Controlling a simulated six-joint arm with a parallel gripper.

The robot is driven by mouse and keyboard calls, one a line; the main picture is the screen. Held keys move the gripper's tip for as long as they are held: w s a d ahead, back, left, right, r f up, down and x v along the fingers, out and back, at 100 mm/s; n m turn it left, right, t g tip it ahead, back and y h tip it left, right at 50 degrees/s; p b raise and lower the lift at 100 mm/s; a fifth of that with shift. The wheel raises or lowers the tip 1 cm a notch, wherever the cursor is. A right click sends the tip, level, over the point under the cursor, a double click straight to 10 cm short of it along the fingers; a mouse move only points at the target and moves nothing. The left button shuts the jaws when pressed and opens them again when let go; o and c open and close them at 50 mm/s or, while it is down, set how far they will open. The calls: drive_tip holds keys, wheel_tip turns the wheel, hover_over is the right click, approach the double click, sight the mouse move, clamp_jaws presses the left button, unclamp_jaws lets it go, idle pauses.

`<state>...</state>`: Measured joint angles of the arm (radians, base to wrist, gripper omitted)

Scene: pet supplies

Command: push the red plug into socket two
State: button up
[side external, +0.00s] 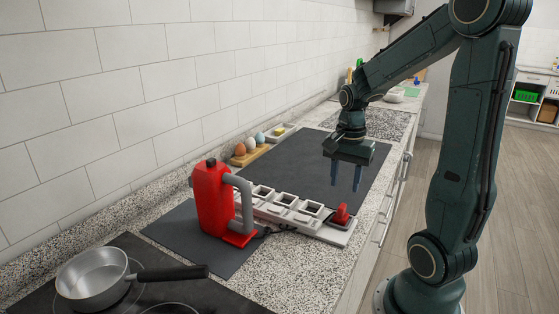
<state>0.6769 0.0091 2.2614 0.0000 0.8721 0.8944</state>
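The red plug (341,214) is at the right end of a white socket strip (322,230). I cannot tell whether it sits in a socket or in a holder there. The strip has a row of square, dark-centred openings to the left of the plug. No socket numbers are readable, and the red jug hides part of the strip's left end. My gripper (345,180) points down above and behind the plug, over the dark mat. Its two fingers are apart with nothing between them, clear of the plug.
A red jug-shaped appliance (210,198) with a grey handle stands before the strip, a dark cable beside it. A pan (92,280) sits on the hob at front left. Several eggs on a wooden holder (249,155) line the wall. The dark mat (290,160) is mostly clear.

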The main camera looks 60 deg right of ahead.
sight(342, 206)
drive_tip(key=shift+f, duration=0.8)
drive_tip(key=shift+a+f, duration=0.1)
drive_tip(key=shift+f, duration=2.5)
clamp_jaws()
